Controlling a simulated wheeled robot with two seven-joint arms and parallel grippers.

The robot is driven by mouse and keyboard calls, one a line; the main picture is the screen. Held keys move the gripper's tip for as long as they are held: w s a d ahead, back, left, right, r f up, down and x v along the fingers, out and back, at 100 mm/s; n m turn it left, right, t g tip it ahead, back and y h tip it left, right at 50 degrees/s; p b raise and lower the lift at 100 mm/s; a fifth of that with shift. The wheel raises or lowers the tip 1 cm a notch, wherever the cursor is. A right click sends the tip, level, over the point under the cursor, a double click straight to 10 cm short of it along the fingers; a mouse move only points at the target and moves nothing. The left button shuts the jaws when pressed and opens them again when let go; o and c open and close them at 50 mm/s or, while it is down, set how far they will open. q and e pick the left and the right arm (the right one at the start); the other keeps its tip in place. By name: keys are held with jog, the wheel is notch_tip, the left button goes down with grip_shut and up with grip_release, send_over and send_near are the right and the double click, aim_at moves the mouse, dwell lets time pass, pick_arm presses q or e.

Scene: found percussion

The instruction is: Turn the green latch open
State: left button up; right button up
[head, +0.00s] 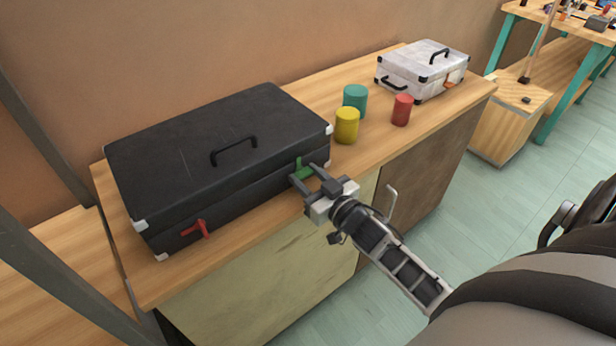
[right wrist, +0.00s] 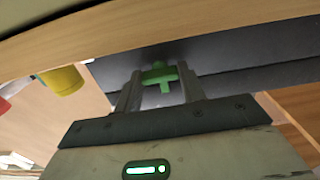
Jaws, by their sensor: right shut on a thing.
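A large black case (head: 220,150) with silver corners lies closed on the wooden cabinet top. The green latch (head: 303,169) is on its front face near the right corner. A red latch (head: 197,229) is on the same face near the left corner. My right gripper (head: 306,175) is at the green latch, its fingers shut on it. In the right wrist view the green latch (right wrist: 158,74) shows between the two fingertips, against the dark case side. The fingers partly hide it in the head view. My left gripper is not in view.
Yellow (head: 346,126), teal (head: 355,97) and red (head: 402,109) cylinders stand right of the black case. A white case (head: 423,69) lies at the far right end of the cabinet top (head: 330,178). A workbench stands beyond. Free floor shows at right.

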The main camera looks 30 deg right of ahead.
jog(key=n, duration=0.4)
jog(key=shift+n, duration=0.4)
jog(key=n, duration=0.4)
jog(key=shift+n, duration=0.3)
jog(key=n, duration=0.4)
jog(key=shift+f+b, duration=0.1)
jog(key=shift+b, duration=0.2)
jog(key=shift+n+b, duration=0.5)
jog(key=shift+n, duration=1.7)
jog(key=o, duration=1)
jog(key=s, duration=1)
jog(key=s+d+b, duration=0.1)
jog(key=s, duration=0.5)
